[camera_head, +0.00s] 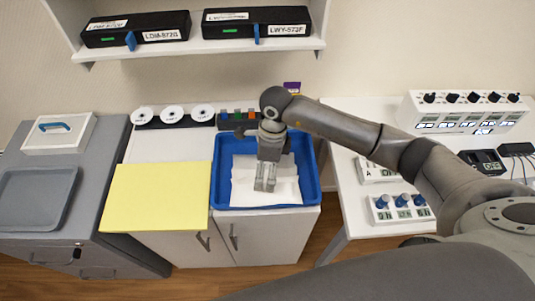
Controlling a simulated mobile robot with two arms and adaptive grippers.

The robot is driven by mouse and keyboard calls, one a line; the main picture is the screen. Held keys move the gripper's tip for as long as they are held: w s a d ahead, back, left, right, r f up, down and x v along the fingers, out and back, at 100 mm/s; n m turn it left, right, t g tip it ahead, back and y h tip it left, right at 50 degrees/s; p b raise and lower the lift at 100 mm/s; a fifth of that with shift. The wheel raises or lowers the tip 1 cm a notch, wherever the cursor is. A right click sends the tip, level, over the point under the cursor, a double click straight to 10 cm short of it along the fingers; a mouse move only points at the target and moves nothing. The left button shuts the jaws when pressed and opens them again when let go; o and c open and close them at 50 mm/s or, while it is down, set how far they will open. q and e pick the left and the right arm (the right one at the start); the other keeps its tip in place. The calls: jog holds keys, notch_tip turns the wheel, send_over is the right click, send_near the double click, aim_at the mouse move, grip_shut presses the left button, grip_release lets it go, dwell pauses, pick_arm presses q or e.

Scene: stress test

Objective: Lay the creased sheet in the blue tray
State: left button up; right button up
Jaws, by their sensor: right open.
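A white sheet (286,190) with uneven edges lies inside the blue tray (309,172), covering much of its floor. The tray stands on the white cabinet in the middle. My right gripper (265,187) points down over the tray, open, with its fingertips at or just above the sheet. I cannot tell whether they touch it. The gripper and wrist hide part of the sheet and the tray's back. My left gripper is not in view.
A flat yellow sheet (158,196) lies left of the tray, at the cabinet's front. Three white discs (173,115) stand behind it. A grey tray (38,196) is at far left. Blue-knobbed devices (402,214) stand on the right table. A shelf with black boxes (136,30) hangs above.

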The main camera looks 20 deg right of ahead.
aim_at(265, 176)
jog(key=shift+a+f, duration=0.15)
jog(key=shift+f, duration=0.85)
